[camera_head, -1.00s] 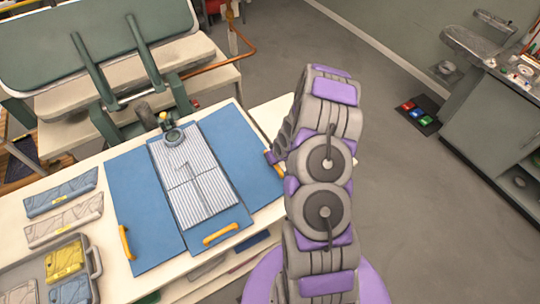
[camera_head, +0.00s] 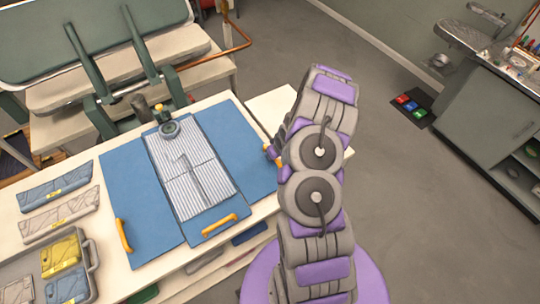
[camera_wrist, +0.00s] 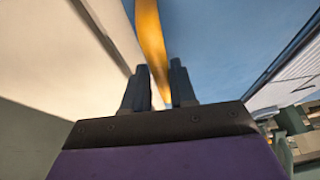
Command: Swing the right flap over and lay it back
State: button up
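The folding board has blue panels. Its right flap (camera_head: 247,142) lies flat, partly behind my arm in the head view. A striped garment (camera_head: 190,172) lies on the middle panel. The right flap's orange-yellow handle (camera_wrist: 151,38) shows in the wrist view, running between the two fingers of my gripper (camera_wrist: 159,75). The fingers stand close on either side of it, but whether they clamp it is unclear. In the wrist view the blue flap (camera_wrist: 215,45) is right of the handle. My arm hides the gripper's fingers in the head view.
The left flap (camera_head: 135,200) lies flat with a yellow handle (camera_head: 123,237); another handle (camera_head: 219,225) is on the bottom panel. A grey tray (camera_head: 92,262) with folded garments stands at the lower left. A green-padded press (camera_head: 90,50) stands behind the table.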

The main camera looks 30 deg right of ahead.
jog(key=shift+o, duration=1.4)
jog(key=shift+s+d+f, duration=0.1)
jog(key=shift+d+f, duration=0.15)
jog(key=shift+d, duration=0.45)
jog(key=shift+o, duration=0.6)
jog(key=shift+d, duration=0.2)
jog(key=shift+w+a+r, duration=0.15)
jog(key=shift+w+a, duration=0.1)
jog(key=shift+a, duration=0.4)
jog(key=shift+s+d+r, duration=0.15)
jog(key=shift+d+r, duration=0.05)
jog(key=shift+r, duration=0.2)
jog(key=v, duration=1.6)
jog(key=shift+r+b, duration=0.25)
jog(key=shift+b, duration=0.2)
jog(key=shift+a, duration=0.15)
